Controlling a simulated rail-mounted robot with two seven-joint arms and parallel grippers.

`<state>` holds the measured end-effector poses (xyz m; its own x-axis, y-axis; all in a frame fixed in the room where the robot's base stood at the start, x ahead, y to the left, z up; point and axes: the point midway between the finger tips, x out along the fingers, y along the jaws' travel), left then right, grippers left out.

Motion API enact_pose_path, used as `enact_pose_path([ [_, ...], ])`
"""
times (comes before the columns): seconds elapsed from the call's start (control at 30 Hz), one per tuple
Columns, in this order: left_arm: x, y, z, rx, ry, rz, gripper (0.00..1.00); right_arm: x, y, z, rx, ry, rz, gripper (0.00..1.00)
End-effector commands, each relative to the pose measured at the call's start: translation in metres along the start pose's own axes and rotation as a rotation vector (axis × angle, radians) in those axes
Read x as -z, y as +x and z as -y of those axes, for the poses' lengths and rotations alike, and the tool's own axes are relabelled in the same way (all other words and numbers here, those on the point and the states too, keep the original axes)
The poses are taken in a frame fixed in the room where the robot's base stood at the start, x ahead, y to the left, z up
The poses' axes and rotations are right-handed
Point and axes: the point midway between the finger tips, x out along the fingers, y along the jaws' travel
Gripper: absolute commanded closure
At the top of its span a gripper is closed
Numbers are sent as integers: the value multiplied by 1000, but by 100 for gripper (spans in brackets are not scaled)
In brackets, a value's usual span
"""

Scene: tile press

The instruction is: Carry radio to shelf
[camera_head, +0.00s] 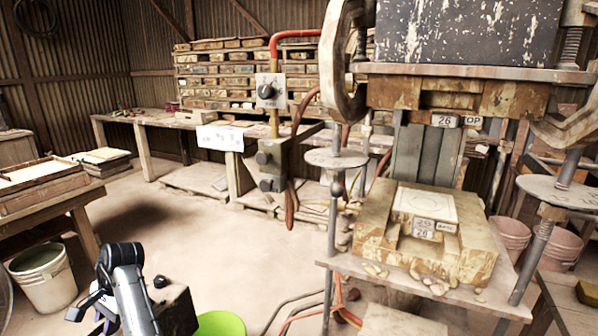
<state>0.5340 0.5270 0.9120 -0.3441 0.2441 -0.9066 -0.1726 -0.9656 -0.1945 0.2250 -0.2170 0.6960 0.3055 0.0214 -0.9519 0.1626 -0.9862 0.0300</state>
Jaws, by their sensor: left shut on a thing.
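My left arm rises at the bottom left of the head view. My left gripper (160,284) shows only as a small dark part beside it, shut on a dark brown, box-like thing that I take to be the radio (178,312). The radio is cut off by the bottom edge, and its front and the exact grip are hidden. A rack of shelves (250,72) packed with wooden moulds stands against the back wall. I cannot tell whether this is the shelf in the task. My right gripper is not in view.
A tile press (440,255) fills the right side, with a control post (270,150) and hanging cables beside it. A long workbench (165,119) runs along the back. A white bucket (42,278) and a green tub (219,324) stand low left. The middle floor is clear.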

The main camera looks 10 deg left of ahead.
Motion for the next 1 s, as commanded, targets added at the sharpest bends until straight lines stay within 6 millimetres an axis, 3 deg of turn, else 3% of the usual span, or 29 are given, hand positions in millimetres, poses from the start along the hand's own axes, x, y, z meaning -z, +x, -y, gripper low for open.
enact_pose_path([
  [0.03,-18,-25,10,-6,-31,-5,100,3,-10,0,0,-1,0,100],
  [0.1,-41,-46,17,-23,-66,3,100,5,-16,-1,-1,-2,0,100],
  [0.3,-116,-100,32,-75,-186,29,100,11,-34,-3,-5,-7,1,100],
  [0.47,-182,-133,32,-123,-301,54,100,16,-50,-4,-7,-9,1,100],
  [0.7,-281,-168,9,-200,-483,95,100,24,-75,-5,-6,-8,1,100],
  [0.83,-322,-177,-12,-235,-566,116,100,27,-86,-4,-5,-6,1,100],
  [1.0,-360,-185,-37,-266,-645,136,100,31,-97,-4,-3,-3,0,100],
])
